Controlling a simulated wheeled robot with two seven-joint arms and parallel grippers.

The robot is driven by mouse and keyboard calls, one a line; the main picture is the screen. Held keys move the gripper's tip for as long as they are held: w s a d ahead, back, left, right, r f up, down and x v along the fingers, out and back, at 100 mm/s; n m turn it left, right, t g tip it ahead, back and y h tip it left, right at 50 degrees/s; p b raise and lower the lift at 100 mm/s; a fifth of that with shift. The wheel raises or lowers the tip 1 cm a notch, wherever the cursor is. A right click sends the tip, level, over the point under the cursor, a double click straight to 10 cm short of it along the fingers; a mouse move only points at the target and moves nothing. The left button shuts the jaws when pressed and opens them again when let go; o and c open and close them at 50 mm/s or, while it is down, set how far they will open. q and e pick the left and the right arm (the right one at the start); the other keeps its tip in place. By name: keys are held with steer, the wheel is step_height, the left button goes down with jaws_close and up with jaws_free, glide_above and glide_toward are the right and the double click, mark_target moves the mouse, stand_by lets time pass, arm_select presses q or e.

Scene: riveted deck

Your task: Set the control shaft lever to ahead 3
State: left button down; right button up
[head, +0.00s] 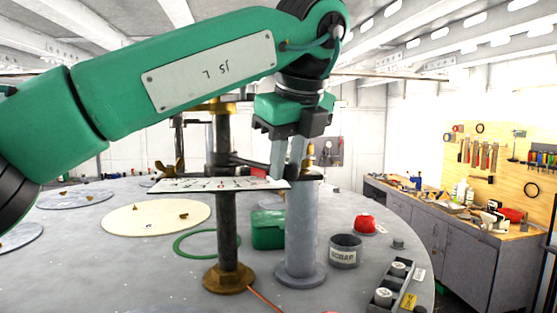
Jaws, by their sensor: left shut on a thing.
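The control shaft is a dark upright post (227,235) on a brass foot on the round grey deck. A white scale plate (215,185) with small markings is fixed around it, seen nearly edge-on, so I cannot read the marks. A dark lever (250,163) reaches from the shaft to the right, over the plate. My left gripper (286,165) points down at the right end of the plate and is shut on the lever. The fingers partly hide the lever's outer end, and its exact setting cannot be read. My right gripper is out of view.
A grey pillar (301,235) stands right behind the gripper. A green box (268,231), a scrap tin (345,250), a red cap (364,224) and a tray of knobs (395,285) are on the deck. A workbench (450,245) stands at the far right.

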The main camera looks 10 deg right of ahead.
arm_select(q)
steer(key=shift+r, duration=0.1)
steer(key=c, duration=1.2)
jaws_free()
steer(key=shift+w, duration=0.1)
steer(key=shift+s+r+b, duration=0.25)
steer(key=shift+r+b, duration=0.05)
steer(key=shift+r, duration=0.1)
steer(key=v, duration=1.2)
steer(key=shift+s+r, duration=0.15)
steer(key=shift+r, duration=0.25)
